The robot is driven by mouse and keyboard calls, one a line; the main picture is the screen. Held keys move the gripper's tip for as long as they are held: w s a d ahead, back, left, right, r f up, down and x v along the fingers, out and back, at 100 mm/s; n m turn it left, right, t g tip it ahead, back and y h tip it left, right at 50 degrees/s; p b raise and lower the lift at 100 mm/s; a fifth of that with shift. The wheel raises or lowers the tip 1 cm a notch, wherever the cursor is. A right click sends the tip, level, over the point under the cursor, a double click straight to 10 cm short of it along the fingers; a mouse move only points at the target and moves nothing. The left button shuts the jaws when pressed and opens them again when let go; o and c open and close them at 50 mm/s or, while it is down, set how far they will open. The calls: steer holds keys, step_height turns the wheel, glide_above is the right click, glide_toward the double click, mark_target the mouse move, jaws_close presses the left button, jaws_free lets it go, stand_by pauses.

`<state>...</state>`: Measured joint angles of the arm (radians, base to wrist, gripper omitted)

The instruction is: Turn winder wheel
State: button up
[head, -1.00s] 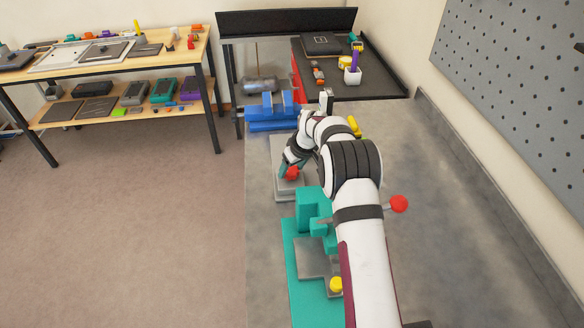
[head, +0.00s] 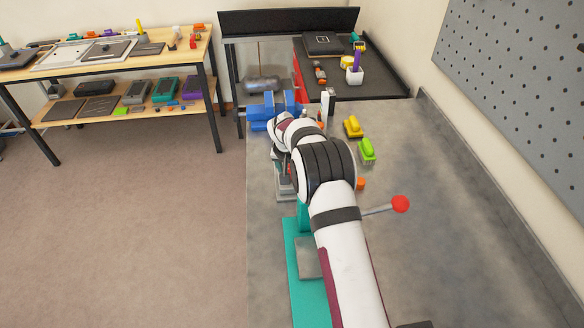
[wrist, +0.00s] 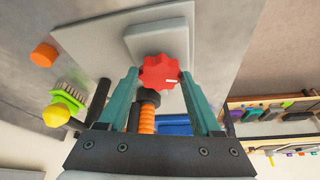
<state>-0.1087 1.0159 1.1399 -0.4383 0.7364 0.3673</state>
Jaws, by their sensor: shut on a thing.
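The winder wheel is a red, lobed knob (wrist: 160,72) with a small white mark near its edge, in the upper middle of the wrist view. It sits in front of a pale grey block (wrist: 162,35) on a grey plate (wrist: 105,38). My gripper (wrist: 158,77) has one teal finger on each side of the wheel, with the fingertips at its edges, and is shut on it. In the head view my arm hides most of the wheel and gripper. Part of the grey base (head: 285,195) shows beside the arm.
A blue vise (head: 270,106) stands beyond the arm. Yellow (head: 353,127) and green (head: 367,151) brushes and an orange piece (head: 361,183) lie to its right. A red-tipped lever (head: 400,204) sticks out right of a teal fixture (head: 297,270). The bench's right side is mostly clear.

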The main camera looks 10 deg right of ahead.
steer(key=m+h, duration=0.1)
steer(key=m, duration=0.2)
steer(key=m+g+h, duration=0.1)
steer(key=m, duration=0.2)
steer(key=shift+w+a, duration=0.15)
steer(key=shift+a, duration=0.05)
stand_by(0.4)
steer(key=o, duration=1.4)
steer(key=v, duration=1.5)
steer(key=shift+w+a+r, duration=0.1)
steer(key=shift+a+r, duration=0.1)
steer(key=shift+r, duration=0.2)
